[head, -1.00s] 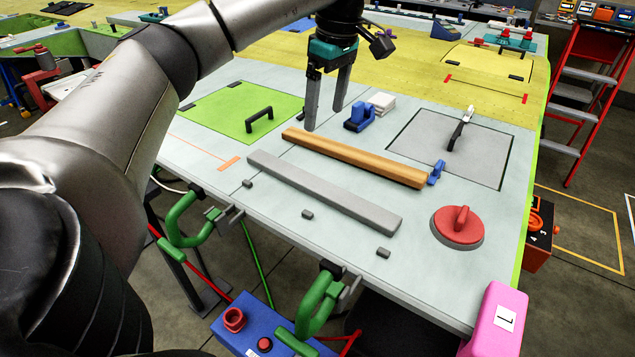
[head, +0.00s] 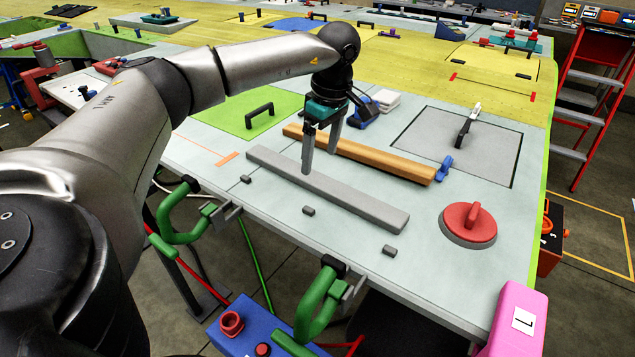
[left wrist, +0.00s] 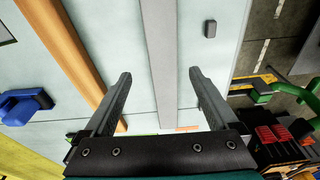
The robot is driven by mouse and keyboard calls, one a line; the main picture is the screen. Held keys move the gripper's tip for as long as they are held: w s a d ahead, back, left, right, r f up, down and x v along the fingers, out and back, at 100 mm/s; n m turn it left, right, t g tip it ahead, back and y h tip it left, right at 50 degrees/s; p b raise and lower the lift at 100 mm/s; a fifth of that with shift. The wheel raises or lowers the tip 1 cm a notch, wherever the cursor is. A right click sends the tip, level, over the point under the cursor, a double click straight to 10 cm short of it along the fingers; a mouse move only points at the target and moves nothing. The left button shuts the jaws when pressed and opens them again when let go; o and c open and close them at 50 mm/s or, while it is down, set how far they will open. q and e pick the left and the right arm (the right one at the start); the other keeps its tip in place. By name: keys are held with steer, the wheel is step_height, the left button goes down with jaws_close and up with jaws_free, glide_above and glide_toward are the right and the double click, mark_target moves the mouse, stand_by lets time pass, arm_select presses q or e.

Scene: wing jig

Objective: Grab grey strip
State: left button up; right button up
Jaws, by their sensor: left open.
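The grey strip (head: 362,203) lies flat on the pale table top, along its front part. My left gripper (head: 319,164) is open and empty, pointing down over the strip, between its middle and its left end. In the left wrist view the strip (left wrist: 162,60) runs between the two spread fingers (left wrist: 160,74), with a gap on each side. The fingers do not seem to touch it. My right gripper is in neither view.
A wooden bar (head: 385,163) lies parallel behind the strip. Small dark blocks (head: 308,211) sit in front of it. A red suction-cup-like handle (head: 469,222) stands to the right. Green clamps (head: 318,305) grip the front edge. A blue clamp piece (head: 445,168) is at the bar's right end.

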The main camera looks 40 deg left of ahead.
mark_target(318, 179)
arm_select(q)
steer(key=f, duration=0.4)
steer(key=shift+s+f, duration=0.25)
steer(key=shift+s, duration=0.05)
steer(key=shift+f, duration=0.45)
steer(key=shift+r, duration=0.1)
jaws_close()
